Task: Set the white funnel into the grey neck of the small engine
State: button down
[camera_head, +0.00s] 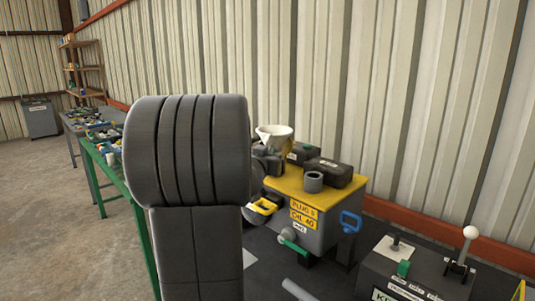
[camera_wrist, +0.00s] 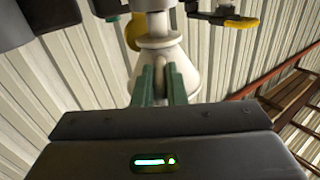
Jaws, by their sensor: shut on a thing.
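The white funnel (camera_head: 274,132) is upright, wide mouth up, left of and behind the grey neck (camera_head: 313,182). The neck is a short, open grey cylinder on the yellow top of the small engine (camera_head: 322,222). The funnel looks apart from the neck; its lower part is hidden in the head view. In the wrist view, my gripper (camera_wrist: 164,84) has its green fingers shut on the white funnel (camera_wrist: 186,76), which appears mouth down there. My arm hides most of the gripper in the head view.
Dark blocks (camera_head: 335,171) stand on the engine top behind the neck. A blue handle (camera_head: 350,222) and a green handle (camera_head: 293,245) stick out from the engine. A grey control box with a lever (camera_head: 466,240) is at right. The corrugated wall (camera_head: 350,90) rises close behind.

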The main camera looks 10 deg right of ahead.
jog(key=shift+f+b, duration=1.3)
jog(key=shift+f, duration=0.45)
jog(key=c, duration=1.4)
grip_release()
jog(key=v, duration=1.3)
jog(key=shift+s+a, duration=0.2)
jog(key=shift+s, duration=0.15)
jog(key=shift+r, duration=0.1)
